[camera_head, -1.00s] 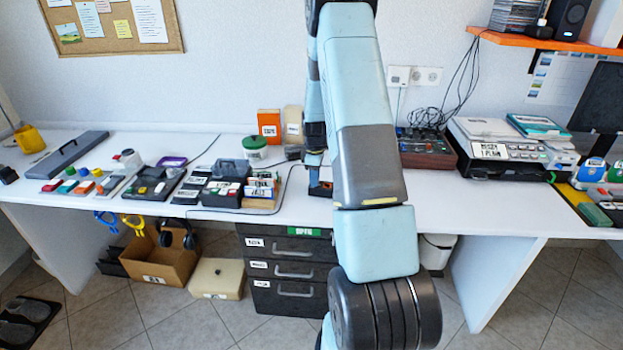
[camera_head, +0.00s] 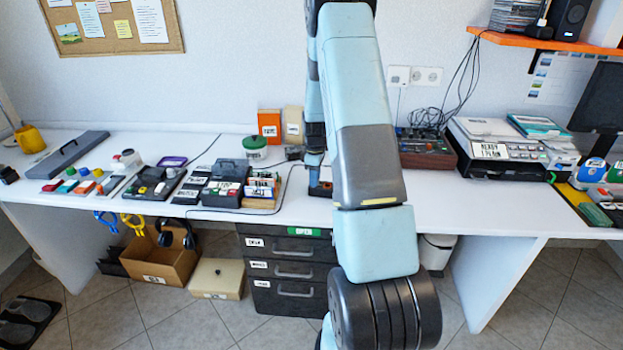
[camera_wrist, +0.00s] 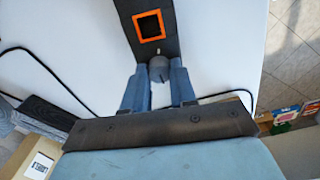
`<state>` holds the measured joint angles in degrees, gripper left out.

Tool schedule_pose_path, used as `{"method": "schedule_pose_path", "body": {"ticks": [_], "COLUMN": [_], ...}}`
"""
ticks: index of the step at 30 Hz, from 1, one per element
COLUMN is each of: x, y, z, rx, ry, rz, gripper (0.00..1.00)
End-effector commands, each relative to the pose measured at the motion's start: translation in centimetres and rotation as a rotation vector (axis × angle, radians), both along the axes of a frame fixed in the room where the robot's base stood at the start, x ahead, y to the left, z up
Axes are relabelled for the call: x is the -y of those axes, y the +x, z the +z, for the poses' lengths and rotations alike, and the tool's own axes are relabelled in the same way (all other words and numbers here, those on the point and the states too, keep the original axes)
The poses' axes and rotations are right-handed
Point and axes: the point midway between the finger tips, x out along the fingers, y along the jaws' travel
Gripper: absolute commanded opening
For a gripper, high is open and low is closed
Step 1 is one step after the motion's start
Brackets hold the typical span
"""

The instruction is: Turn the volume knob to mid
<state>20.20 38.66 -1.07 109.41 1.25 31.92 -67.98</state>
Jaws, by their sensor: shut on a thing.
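The volume knob (camera_wrist: 159,68) is a small grey round knob with a thin line on its face. It sits at the near end of a dark panel (camera_wrist: 170,48) that has an orange square frame around a dark opening. My gripper (camera_wrist: 158,75) has its two blue fingers on either side of the knob and is shut on it. In the camera_head view the dark panel (camera_head: 320,191) shows only in part at the desk's front, and my arm hides most of the knob area. The exact angle of the knob's line is hard to read.
The white desk (camera_head: 480,208) is clear right of the panel. A black cable (camera_wrist: 50,68) runs across the desk near my gripper. Left are a card holder (camera_head: 262,190) and dark boxes (camera_head: 222,188). A mixer-like box (camera_head: 428,150) and a printer (camera_head: 500,150) stand right.

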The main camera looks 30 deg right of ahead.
Motion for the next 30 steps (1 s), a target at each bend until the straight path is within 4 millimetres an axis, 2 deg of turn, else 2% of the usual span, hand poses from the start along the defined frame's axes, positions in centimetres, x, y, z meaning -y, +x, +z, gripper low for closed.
{"method": "schedule_pose_path", "body": {"ticks": [24, 25, 30], "x": [0.03, 0.03, 0.02], "y": [-0.03, -0.03, -0.02], "z": [-0.01, -0.01, -0.01], "rx": [0.000, 0.000, 0.000], "ry": [0.000, 0.000, 0.000], "rz": [0.000, 0.000, 0.000], "gripper": [0.00, 0.29, 0.45]}}
